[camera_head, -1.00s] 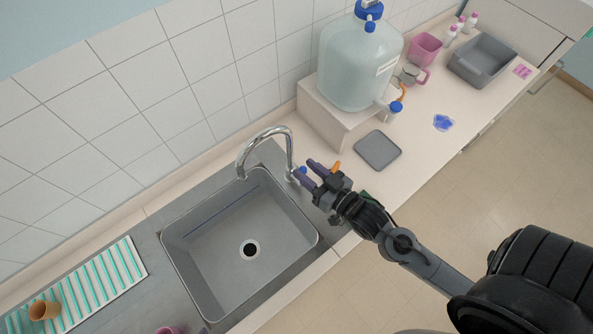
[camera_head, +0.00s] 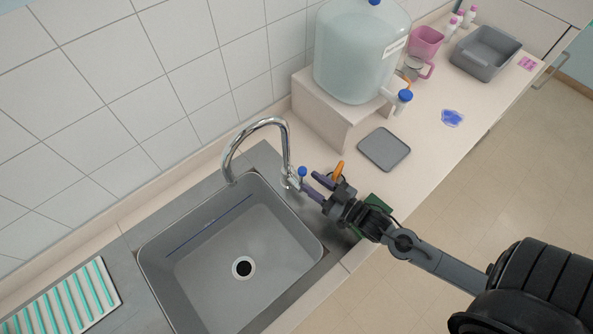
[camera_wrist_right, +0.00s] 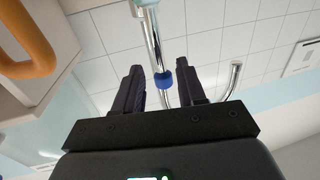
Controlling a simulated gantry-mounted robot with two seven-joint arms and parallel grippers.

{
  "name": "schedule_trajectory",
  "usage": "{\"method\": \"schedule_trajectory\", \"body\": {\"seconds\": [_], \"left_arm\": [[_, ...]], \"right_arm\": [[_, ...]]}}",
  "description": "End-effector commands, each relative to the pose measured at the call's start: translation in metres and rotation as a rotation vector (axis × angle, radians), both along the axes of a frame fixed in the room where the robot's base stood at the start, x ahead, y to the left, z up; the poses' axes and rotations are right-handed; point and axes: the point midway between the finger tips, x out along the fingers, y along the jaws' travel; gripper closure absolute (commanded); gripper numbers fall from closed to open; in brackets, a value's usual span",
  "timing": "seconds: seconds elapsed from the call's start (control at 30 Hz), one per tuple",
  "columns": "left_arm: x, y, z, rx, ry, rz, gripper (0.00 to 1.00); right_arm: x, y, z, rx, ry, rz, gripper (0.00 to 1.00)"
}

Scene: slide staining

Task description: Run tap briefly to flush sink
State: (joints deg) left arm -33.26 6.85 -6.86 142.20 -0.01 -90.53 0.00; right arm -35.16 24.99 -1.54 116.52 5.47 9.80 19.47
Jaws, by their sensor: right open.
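A curved chrome tap (camera_head: 284,140) stands at the sink's back right corner, and its spout hangs over the basin. Its small lever has a blue tip (camera_head: 302,171). The grey sink (camera_head: 200,262) has a drain in its floor, and no water stream shows. My right gripper (camera_head: 313,184) is open beside the tap's base, its fingers pointing at the lever. In the right wrist view, the blue tip (camera_wrist_right: 163,80) shows between the open fingers of the right gripper (camera_wrist_right: 159,70); contact cannot be told. My left gripper is not in view.
An orange handle-like piece (camera_head: 338,171) and a green object (camera_head: 377,203) are close to my right gripper. A grey tray (camera_head: 384,149) and a large water jug (camera_head: 352,60) on a stand are to the right. A striped mat (camera_head: 70,300) lies left of the sink.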

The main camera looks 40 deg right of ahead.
Motion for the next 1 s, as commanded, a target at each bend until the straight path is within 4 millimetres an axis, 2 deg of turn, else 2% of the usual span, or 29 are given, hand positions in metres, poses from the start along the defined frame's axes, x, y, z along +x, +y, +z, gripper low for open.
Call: {"method": "schedule_trajectory", "body": {"seconds": [0.03, 0.2, 0.4, 0.6, 0.87, 1.0], "left_arm": [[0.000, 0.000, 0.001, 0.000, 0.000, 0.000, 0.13], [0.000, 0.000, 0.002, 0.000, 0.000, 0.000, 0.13], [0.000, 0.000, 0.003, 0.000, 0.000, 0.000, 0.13], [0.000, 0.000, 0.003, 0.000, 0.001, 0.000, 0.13], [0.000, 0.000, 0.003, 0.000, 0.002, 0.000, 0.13], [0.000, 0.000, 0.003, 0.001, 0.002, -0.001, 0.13]], "right_arm": [[0.010, 0.002, 0.002, 0.000, -0.005, 0.000, 0.60], [0.034, 0.006, 0.002, 0.001, -0.003, -0.001, 0.60], [0.055, 0.010, 0.001, 0.001, -0.003, -0.001, 0.60], [0.063, 0.012, 0.001, 0.000, -0.001, -0.001, 0.60], [0.064, 0.012, 0.000, 0.000, 0.000, -0.001, 0.60], [0.064, 0.012, 0.000, 0.000, -0.001, -0.001, 0.78]]}}
